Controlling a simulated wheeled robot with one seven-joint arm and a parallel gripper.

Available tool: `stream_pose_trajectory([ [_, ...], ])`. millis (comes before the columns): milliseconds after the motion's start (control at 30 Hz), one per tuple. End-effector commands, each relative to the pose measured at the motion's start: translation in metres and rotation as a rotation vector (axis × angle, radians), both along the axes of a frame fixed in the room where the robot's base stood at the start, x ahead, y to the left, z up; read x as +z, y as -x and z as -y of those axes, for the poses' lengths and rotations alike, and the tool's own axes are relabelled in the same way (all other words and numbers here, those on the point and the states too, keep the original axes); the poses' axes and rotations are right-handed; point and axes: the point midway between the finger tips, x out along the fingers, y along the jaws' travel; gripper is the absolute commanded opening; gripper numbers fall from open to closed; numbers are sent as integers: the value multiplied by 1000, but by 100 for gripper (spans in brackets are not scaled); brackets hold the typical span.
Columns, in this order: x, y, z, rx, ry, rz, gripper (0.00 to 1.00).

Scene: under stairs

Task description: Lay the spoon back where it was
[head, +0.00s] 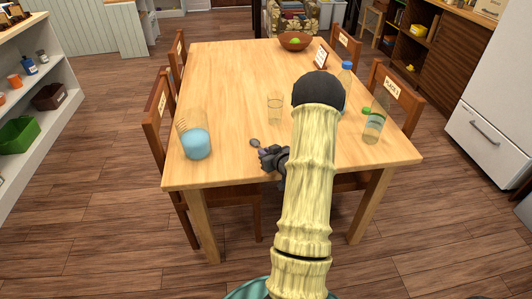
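A spoon (255,142) shows as a small grey bowl end near the front edge of the wooden table (235,85). The rest of it is hidden by my gripper. My dark gripper (265,152) is at the table's near edge, right at the spoon, on its right side. Its fingers are small and partly covered by my arm, so I cannot tell whether they are closed on the spoon or just beside it. I also cannot tell whether the spoon rests on the table or is slightly above it.
A clear container with blue contents (196,143) stands left of the gripper. A glass (275,107) stands behind it. A tilted-looking clear vessel (374,127), a green lid (366,110) and a blue-capped bottle (346,75) are right. A fruit bowl (296,42) is far back. Chairs flank the table.

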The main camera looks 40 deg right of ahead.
Motion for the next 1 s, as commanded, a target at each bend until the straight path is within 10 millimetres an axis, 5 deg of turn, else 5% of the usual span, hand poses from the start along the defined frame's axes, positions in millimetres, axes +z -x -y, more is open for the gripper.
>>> stream_pose_trajectory([
  [100, 0, 0, 0, 0, 0, 0, 37],
  [533, 4, 8, 0, -2, 1, -1, 37],
  [1000, 37, 85, -13, -4, 0, -1, 37],
])
